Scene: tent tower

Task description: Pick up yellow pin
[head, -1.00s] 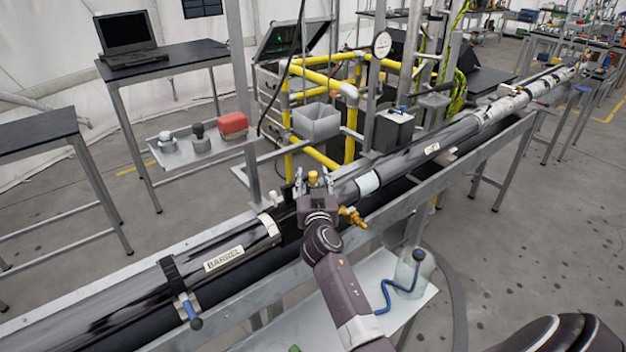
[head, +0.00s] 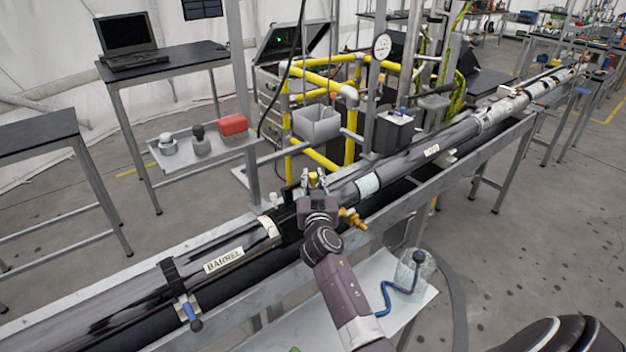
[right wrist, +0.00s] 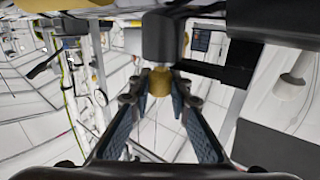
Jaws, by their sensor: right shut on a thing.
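The yellow pin (head: 313,181) stands at the top of the long dark barrel assembly, just beyond my right wrist in the head view. My right gripper (head: 313,176) reaches it from the front, with one finger on each side. In the right wrist view, the pin (right wrist: 160,83) is a short brass-yellow cylinder between the two fingertips (right wrist: 160,88), and the gripper is shut on it. The pin's lower end is hidden in the head view. My left gripper is in neither view now.
The labelled barrel (head: 120,295) runs diagonally along a metal rail frame. A brass fitting (head: 352,218) sticks out just right of my right wrist. A shelf with a red block (head: 233,125) stands behind. A blue-handled clamp (head: 190,312) is at lower left.

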